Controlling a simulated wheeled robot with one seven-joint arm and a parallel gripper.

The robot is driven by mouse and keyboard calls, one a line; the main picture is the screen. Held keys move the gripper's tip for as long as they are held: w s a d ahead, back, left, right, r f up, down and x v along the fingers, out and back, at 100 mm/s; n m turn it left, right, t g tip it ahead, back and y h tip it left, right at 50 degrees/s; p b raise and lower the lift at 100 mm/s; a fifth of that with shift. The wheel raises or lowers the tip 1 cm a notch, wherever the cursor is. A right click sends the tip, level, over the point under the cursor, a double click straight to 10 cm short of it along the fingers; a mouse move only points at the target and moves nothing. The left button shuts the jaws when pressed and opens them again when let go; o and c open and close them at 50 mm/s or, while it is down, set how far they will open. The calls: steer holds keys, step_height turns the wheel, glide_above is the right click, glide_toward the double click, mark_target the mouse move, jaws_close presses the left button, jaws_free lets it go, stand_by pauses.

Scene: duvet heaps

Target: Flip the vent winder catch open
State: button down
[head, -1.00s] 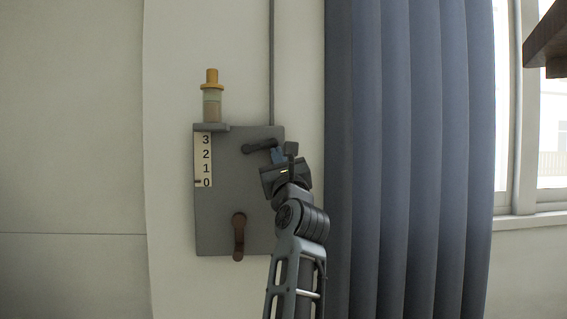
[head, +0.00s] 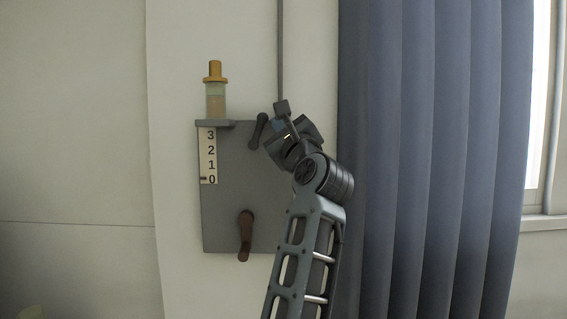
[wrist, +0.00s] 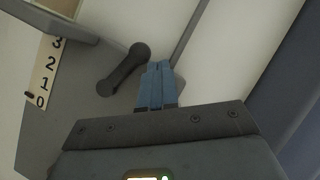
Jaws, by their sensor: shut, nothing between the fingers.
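The catch (head: 258,131) is a short dark lever at the top of the grey winder plate (head: 225,215). It stands steeply, tilted a little right, with its free end up. It also shows in the wrist view (wrist: 124,70), slanting up to the right. My gripper (head: 277,125) has blue fingers, shut together and empty, just right of the catch. In the wrist view the fingertips (wrist: 158,68) lie close beside the catch's upper end; I cannot tell whether they touch. My wrist hides the plate's upper right part.
A brown crank handle (head: 245,236) hangs low on the plate. A number scale (head: 208,158) runs down its left side, its marker near 0. A blue-grey curtain (head: 430,160) hangs close on the right.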

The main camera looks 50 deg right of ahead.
steer(key=shift+w+a+r, duration=0.1)
steer(key=shift+w+r, duration=0.1)
steer(key=shift+r, duration=0.1)
steer(key=shift+w+a+r, duration=0.1)
steer(key=shift+a+r, duration=0.05)
steer(key=shift+r, duration=0.05)
stand_by(0.4)
